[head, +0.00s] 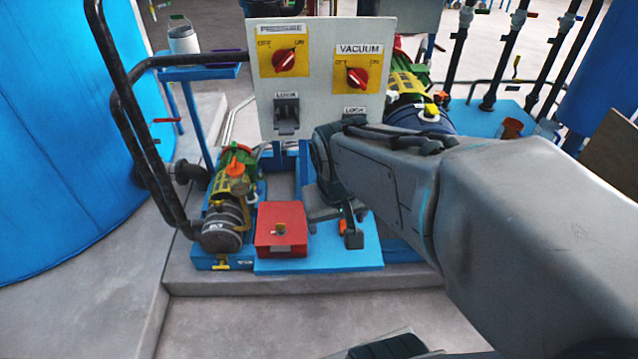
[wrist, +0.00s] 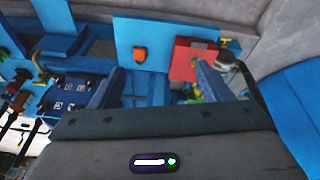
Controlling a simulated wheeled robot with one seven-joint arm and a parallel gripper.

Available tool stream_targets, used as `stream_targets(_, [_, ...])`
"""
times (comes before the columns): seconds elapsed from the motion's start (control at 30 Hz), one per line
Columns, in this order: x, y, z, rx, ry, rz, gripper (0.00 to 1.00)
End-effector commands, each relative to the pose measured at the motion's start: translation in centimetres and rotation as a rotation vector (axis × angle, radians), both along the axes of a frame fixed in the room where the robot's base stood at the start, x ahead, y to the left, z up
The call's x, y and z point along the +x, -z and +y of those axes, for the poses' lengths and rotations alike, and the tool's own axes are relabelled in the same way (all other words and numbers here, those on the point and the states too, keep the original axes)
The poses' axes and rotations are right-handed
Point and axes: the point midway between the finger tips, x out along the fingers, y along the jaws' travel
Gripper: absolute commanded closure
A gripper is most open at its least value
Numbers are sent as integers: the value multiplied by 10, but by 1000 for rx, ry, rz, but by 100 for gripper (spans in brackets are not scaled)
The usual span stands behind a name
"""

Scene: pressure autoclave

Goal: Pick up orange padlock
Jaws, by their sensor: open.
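The orange padlock (wrist: 140,54) lies on a blue plate in the wrist view, ahead of and between my fingers. In the head view, only a small orange patch, probably the padlock (head: 342,226), shows beside one finger. My gripper (head: 338,227) is open above the blue plate, pointing down. In the wrist view my gripper (wrist: 158,86) has one finger on each side and nothing between them. The padlock looks apart from both fingers. My wrist hides part of the plate in the head view.
A red box (head: 268,245) with a small brass-coloured lock on top stands left of my gripper on the blue plate (head: 318,262). A switch panel (head: 322,45) labelled VACUUM stands behind my wrist. A green and yellow pump (head: 232,190) is further left.

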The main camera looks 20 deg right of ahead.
Motion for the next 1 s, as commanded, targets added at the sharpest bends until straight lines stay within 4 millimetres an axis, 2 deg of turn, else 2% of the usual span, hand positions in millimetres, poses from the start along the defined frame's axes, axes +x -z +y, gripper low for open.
stream_targets(0.03, [14,23,-11,-25,29,5,29])
stream_targets(0.17, [55,66,-35,-77,69,-6,29])
stream_targets(0.3, [96,117,-61,-90,101,-29,29])
stream_targets(0.5, [143,188,-94,-39,145,-79,29])
stream_targets(0.63, [162,218,-108,6,165,-112,29])
stream_targets(0.87, [177,243,-117,45,181,-142,29])
stream_targets(1.0, [185,268,-119,45,178,-140,29])
